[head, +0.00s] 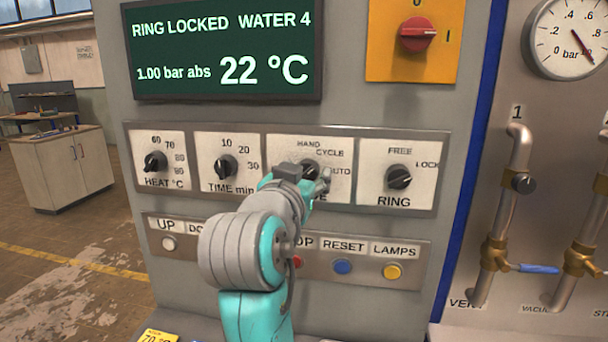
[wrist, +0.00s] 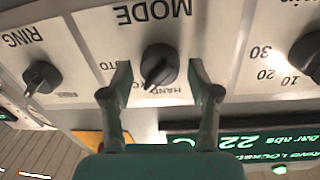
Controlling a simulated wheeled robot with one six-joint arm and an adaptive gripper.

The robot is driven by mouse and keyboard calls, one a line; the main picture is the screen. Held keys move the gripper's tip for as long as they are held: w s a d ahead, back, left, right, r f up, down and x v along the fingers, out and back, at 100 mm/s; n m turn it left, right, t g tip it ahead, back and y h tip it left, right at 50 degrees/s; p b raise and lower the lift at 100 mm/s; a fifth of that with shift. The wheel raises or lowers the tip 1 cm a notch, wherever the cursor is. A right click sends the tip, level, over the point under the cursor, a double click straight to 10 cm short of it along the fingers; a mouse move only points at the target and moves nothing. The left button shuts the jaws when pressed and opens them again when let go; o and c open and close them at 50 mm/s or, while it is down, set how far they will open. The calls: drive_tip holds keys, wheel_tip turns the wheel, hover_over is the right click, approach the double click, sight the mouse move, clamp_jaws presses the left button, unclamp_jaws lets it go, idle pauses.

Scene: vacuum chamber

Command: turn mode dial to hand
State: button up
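The mode dial (head: 309,169) is a black knob on a white plate, partly hidden behind my gripper (head: 316,186) in the head view. Its labels HAND, CYCLE and AUTO show around it. In the wrist view, which is upside down, the mode dial (wrist: 158,67) sits between the two fingers of my gripper (wrist: 160,70). A gap shows on each side, so the gripper is open and not touching its sides.
The ring dial (head: 398,177) is to the right, the time dial (head: 225,166) and heat dial (head: 155,162) to the left. Below are buttons, including a blue reset (head: 342,266) and yellow lamps button (head: 392,271). Above are a display (head: 220,50) and a red switch (head: 417,34).

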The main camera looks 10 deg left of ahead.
drive_tip(key=c, duration=0.8)
drive_tip(key=shift+n, duration=0.4)
drive_tip(key=shift+a+f+n+t, duration=0.1)
drive_tip(key=shift+n+t, duration=0.05)
drive_tip(key=shift+n, duration=1.95)
drive_tip(key=shift+a+f+n+t, duration=0.1)
drive_tip(key=shift+n+t, duration=0.05)
drive_tip(key=shift+n, duration=1.95)
drive_tip(key=o, duration=1.1)
